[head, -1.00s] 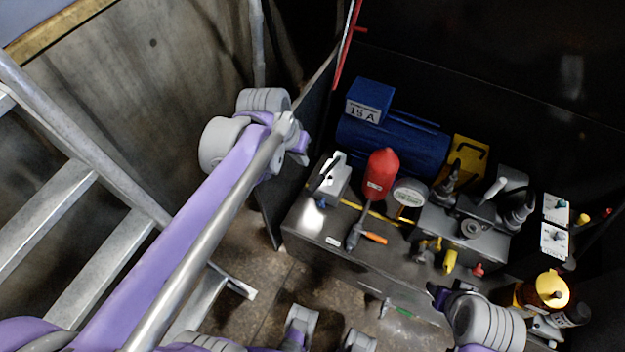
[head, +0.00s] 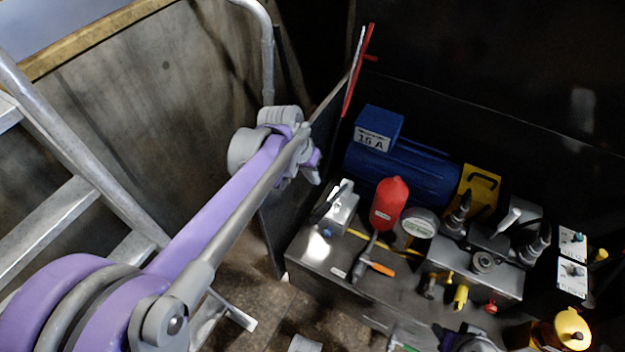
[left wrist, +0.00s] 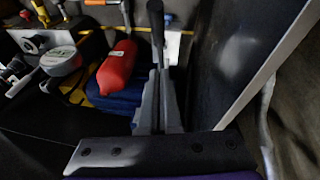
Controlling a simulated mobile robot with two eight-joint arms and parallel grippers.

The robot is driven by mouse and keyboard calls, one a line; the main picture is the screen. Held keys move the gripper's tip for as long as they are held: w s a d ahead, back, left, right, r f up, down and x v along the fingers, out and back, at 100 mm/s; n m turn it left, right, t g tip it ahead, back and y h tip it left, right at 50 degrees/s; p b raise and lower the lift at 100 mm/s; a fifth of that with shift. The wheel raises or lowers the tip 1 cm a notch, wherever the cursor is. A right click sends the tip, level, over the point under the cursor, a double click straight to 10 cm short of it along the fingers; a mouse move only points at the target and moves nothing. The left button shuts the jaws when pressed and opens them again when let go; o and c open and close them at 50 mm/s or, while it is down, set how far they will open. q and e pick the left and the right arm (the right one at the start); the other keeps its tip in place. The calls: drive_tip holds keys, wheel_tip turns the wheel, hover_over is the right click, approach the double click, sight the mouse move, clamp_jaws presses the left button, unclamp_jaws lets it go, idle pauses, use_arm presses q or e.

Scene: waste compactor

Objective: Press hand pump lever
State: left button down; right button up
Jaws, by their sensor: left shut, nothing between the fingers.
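A slim black lever (head: 327,203) stands tilted on a light grey block (head: 343,205) at the left end of the machine top. I take it as the hand pump lever. In the left wrist view the black lever (left wrist: 156,18) shows just beyond my fingertips. My left gripper (head: 314,176) is shut and empty, above and slightly left of the lever in the head view. Its grey fingers (left wrist: 159,85) lie close together in the wrist view. Whether they touch the lever I cannot tell. Part of my right arm shows at the bottom edge; its fingers are not clear.
A red cylinder (head: 389,204), a round gauge (head: 421,223) and an orange-tipped handle (head: 381,269) stand right of the lever. A blue motor (head: 400,170) is behind. A dark panel (head: 282,215) rises on the left. A metal ladder (head: 60,225) stands further left.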

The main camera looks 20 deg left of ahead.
use_arm(q)
drive_tip(key=b, duration=0.1)
hover_over(322, 207)
drive_tip(key=w+a, duration=0.1)
wheel_tip(322, 207, down, 7)
drive_tip(key=shift+s+d+f+b, duration=0.15)
drive_tip(key=shift+s+f, duration=0.2)
drive_tip(key=shift+f, duration=0.2)
drive_tip(key=shift+s+a+f+b, duration=0.15)
drive_tip(key=shift+s+f, duration=0.2)
drive_tip(key=shift+f, duration=0.2)
drive_tip(key=shift+s+d+f, duration=0.2)
drive_tip(key=shift+s+f, duration=0.15)
drive_tip(key=shift+f, duration=0.15)
